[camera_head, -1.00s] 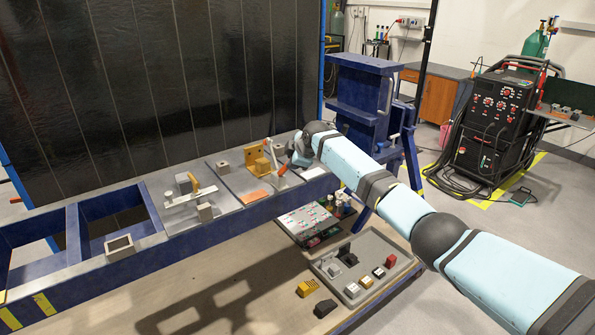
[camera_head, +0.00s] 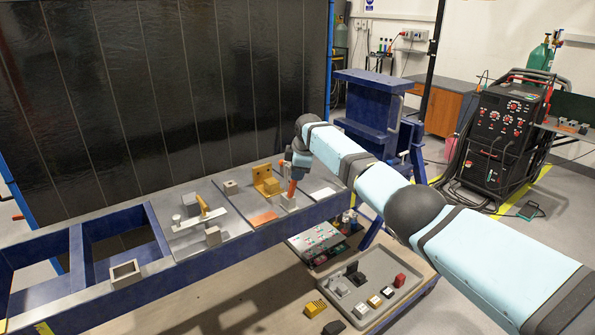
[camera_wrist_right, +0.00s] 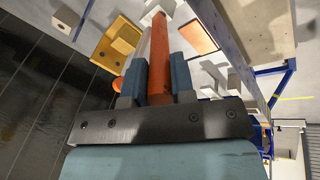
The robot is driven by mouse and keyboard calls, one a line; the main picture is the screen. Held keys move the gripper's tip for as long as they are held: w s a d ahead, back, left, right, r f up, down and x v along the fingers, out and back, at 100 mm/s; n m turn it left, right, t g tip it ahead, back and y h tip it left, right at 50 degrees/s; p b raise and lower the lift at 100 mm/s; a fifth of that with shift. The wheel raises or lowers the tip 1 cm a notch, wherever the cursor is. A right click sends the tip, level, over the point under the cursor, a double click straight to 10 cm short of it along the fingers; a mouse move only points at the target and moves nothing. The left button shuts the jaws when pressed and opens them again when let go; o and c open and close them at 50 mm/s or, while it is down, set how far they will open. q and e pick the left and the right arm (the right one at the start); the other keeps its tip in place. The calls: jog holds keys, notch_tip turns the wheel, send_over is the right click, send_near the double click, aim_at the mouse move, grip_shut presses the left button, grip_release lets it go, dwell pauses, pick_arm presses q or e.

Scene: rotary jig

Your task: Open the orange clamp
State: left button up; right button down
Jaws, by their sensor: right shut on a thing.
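The orange clamp (camera_head: 291,189) stands on the jig plate at the right end of the blue frame, its orange handle pointing steeply up. My right gripper (camera_head: 298,168) is at the upper part of the handle, coming from above and behind. In the right wrist view the long orange handle (camera_wrist_right: 159,50) runs between the two blue-grey fingers of my right gripper (camera_wrist_right: 158,80), which are shut on it. A pale metal part of the clamp (camera_wrist_right: 158,10) shows at the handle's far end. My left gripper is not in view.
A yellow bracket (camera_head: 267,180) and an orange flat piece (camera_head: 263,218) sit beside the clamp. Another clamp with a yellow handle (camera_head: 203,204) is on the plate to the left. A grey tray (camera_head: 388,312) with small parts lies below in front.

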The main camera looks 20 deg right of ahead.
jog(key=c, duration=1)
grip_release()
jog(key=shift+o, duration=0.2)
jog(key=b+v, duration=0.1)
jog(key=v, duration=1.2)
jog(key=shift+r+b, duration=0.35)
jog(key=shift+r, duration=0.05)
jog(key=shift+s, duration=0.1)
